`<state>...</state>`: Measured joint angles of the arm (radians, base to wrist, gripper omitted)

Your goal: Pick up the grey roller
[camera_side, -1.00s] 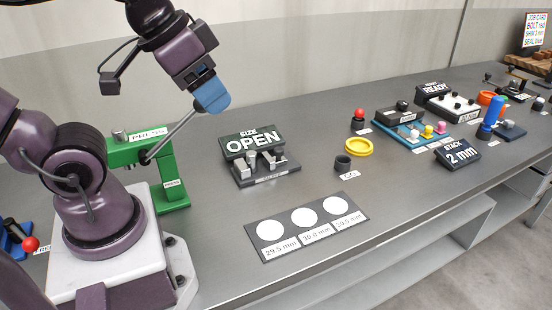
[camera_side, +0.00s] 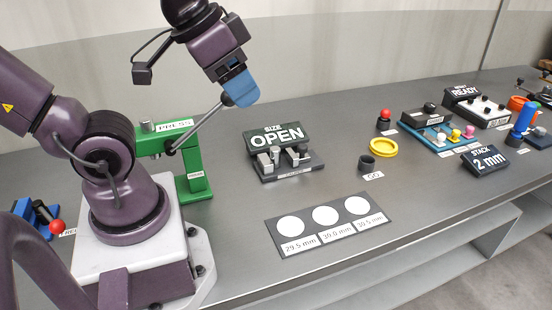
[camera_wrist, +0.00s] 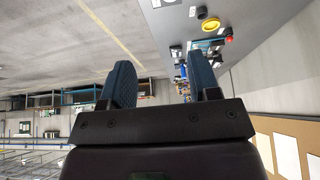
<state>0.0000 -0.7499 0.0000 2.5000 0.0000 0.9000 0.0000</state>
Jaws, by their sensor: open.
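My gripper (camera_side: 241,88) hangs above the bench at upper left in the side view, its blue fingers high over the green press and away from the bench top. In the wrist view my gripper (camera_wrist: 164,82) has its two blue fingers wide apart, with nothing between them. I cannot pick out a grey roller with certainty. A short dark grey hollow cylinder (camera_side: 366,163) stands upright by the GO label. A small grey cylinder (camera_side: 147,126) sits at the top of the green press (camera_side: 192,165). Grey blocks (camera_side: 285,156) stand in the fixture below the OPEN sign.
A card with three white circles marked in millimetres (camera_side: 330,225) lies near the front edge. A yellow ring (camera_side: 383,147) and a red-topped piece (camera_side: 384,120) stand to the right. The READY and STACK stations crowd the far right. Bare bench lies around the card.

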